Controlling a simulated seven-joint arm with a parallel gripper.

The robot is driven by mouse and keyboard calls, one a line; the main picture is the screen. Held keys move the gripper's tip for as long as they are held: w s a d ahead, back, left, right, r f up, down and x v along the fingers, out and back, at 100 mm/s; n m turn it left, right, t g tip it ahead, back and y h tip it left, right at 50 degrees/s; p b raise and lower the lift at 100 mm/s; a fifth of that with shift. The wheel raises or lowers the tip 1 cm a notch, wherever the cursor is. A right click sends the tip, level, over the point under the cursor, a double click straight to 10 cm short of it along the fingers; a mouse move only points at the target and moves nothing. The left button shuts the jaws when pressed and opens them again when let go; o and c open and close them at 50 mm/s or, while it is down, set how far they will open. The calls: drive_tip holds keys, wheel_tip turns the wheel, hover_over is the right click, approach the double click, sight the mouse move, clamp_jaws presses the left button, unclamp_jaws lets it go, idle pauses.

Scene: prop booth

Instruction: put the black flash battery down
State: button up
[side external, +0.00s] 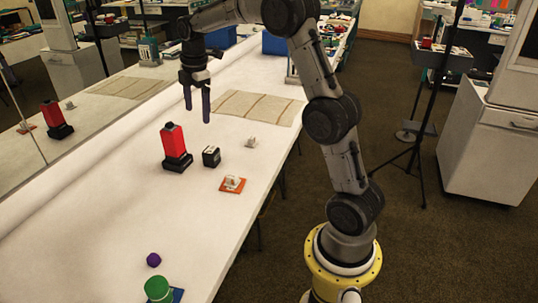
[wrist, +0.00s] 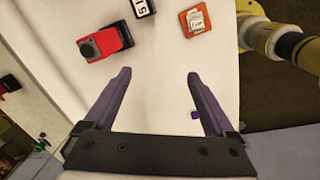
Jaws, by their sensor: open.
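My gripper (side external: 198,118) hangs above the white table, fingers pointing down and apart, with nothing between them. Both fingers also show in the wrist view (wrist: 158,75). A small black block with a white marked face (side external: 211,156) stands on the table; the wrist view cuts it off at the top edge (wrist: 143,8). Left of it a red box (side external: 172,140) stands upright on a black base (side external: 178,163); the red box shows from above in the wrist view (wrist: 103,45). I cannot tell whether the black block or the black base is the flash battery.
An orange square (side external: 233,185) with a white piece on it lies nearby. A small white item (side external: 251,142) sits further back, before a striped cloth (side external: 255,107). A purple ball (side external: 153,260) and a green-topped item (side external: 158,289) are at the near end. A mirror (side external: 40,155) borders the left side.

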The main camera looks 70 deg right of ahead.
drive_tip(key=s+a+r+m+t, duration=0.2)
drive_tip(key=s+a+r+m, duration=0.45)
drive_tip(key=s+a, duration=0.7)
drive_tip(key=s+a+f+m+t, duration=0.1)
drive_tip(key=s+a+f+m, duration=0.1)
drive_tip(key=s, duration=0.5)
drive_tip(key=s+a+f+m+t, duration=0.1)
drive_tip(key=s+a+f+m, duration=0.1)
drive_tip(key=s, duration=0.6)
drive_tip(key=shift+s+a+m+y, duration=0.3)
drive_tip(key=shift+a+m, duration=0.15)
drive_tip(key=shift+m, duration=0.9)
